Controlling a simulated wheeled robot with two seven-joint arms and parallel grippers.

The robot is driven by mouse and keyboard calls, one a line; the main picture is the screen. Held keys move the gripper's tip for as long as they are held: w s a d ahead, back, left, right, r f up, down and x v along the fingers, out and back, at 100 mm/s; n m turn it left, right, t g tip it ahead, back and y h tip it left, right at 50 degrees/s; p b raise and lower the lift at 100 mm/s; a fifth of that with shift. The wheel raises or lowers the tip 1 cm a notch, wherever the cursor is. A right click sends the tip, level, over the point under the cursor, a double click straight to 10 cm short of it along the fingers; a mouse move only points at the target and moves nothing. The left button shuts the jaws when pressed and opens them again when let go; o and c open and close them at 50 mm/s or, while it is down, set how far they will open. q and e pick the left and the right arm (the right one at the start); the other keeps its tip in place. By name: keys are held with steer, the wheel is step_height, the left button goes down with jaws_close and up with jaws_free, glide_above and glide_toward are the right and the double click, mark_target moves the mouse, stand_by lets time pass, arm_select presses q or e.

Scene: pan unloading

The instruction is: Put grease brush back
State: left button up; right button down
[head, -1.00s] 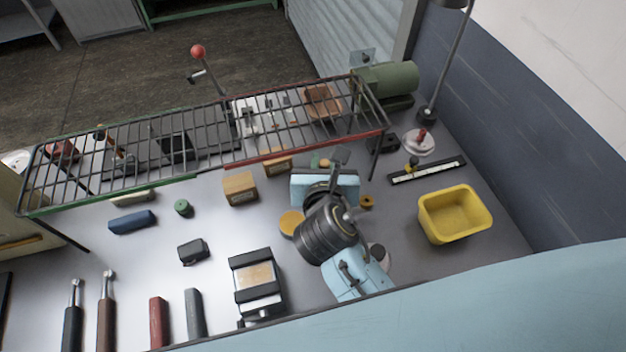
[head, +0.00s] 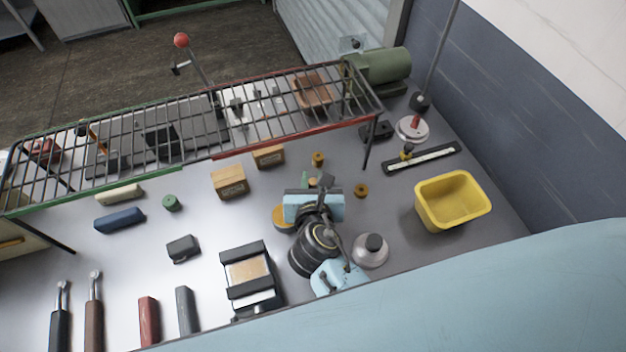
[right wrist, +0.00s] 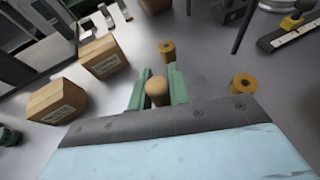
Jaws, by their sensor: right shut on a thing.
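My right gripper (head: 309,180) is above the bench right of the middle, its pale blue body and green fingers facing the rack. In the right wrist view its fingers (right wrist: 157,88) are shut on a round-ended wooden piece, which I take for the grease brush (right wrist: 157,92). Only this tan end shows there; the bristles are hidden. In the head view the brush is a small tan spot between the fingers. An orange round disc (head: 281,217) lies partly hidden beside the gripper body. My left gripper is not in view.
A wire rack (head: 240,153) spans the back of the bench. Two cartons (head: 229,182), a yellow spool (head: 318,159) and another spool (head: 361,190) stand near the gripper. A yellow bin (head: 453,200) is at right. A grey disc with black knob (head: 370,250) lies beside my wrist.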

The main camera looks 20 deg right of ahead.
steer(key=shift+f, duration=0.1)
steer(key=c, duration=1.3)
jaws_free()
steer(key=shift+p+v, duration=2.75)
steer(key=shift+v, duration=3.35)
steer(key=shift+w, duration=0.1)
